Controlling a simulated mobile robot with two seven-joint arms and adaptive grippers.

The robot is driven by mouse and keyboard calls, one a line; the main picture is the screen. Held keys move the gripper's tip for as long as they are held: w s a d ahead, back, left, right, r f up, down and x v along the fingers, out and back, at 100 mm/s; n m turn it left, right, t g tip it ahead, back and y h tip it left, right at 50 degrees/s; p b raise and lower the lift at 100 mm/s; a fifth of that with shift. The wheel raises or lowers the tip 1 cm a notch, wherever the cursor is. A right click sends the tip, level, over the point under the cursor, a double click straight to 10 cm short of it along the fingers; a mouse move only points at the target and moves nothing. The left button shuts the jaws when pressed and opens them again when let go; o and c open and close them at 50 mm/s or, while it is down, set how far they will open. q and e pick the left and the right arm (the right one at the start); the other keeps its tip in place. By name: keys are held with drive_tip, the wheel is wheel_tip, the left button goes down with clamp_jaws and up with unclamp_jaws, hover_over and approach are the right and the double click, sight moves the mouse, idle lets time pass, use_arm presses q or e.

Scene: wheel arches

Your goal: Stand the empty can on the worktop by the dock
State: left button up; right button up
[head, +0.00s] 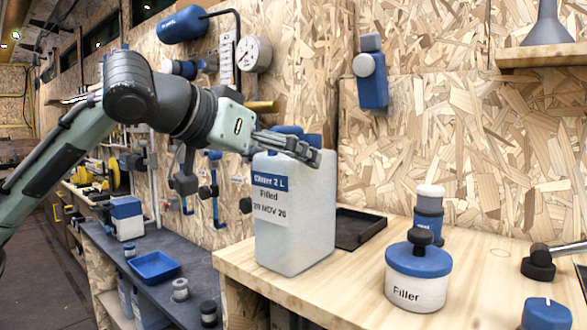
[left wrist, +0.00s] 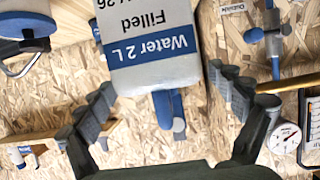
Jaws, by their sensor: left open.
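A whitish jerrycan (head: 310,225) stands upright on the wooden worktop (head: 345,300), near its left edge. Its label reads "Water 2 L, Filled" with a date, and its cap and handle parts are blue. Whether it holds liquid I cannot tell. My left gripper (head: 312,150) is open at the top of the can, fingers pointing right. In the left wrist view the can (left wrist: 158,72) shows upside down between the spread fingers of my left gripper (left wrist: 165,105). I see no clear contact. My right gripper is not in view. I cannot identify the dock.
A dark tray (head: 355,228) lies behind the can. A white tub marked "Filler" (head: 415,292) and a blue-and-white bottle (head: 428,215) stand to its right. A lower dark bench (head: 130,285) holds a blue tray (head: 154,266).

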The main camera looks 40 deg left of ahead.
sight(269, 151)
use_arm(q)
drive_tip(key=shift+b+v, duration=0.4)
drive_tip(key=shift+v, duration=1.5)
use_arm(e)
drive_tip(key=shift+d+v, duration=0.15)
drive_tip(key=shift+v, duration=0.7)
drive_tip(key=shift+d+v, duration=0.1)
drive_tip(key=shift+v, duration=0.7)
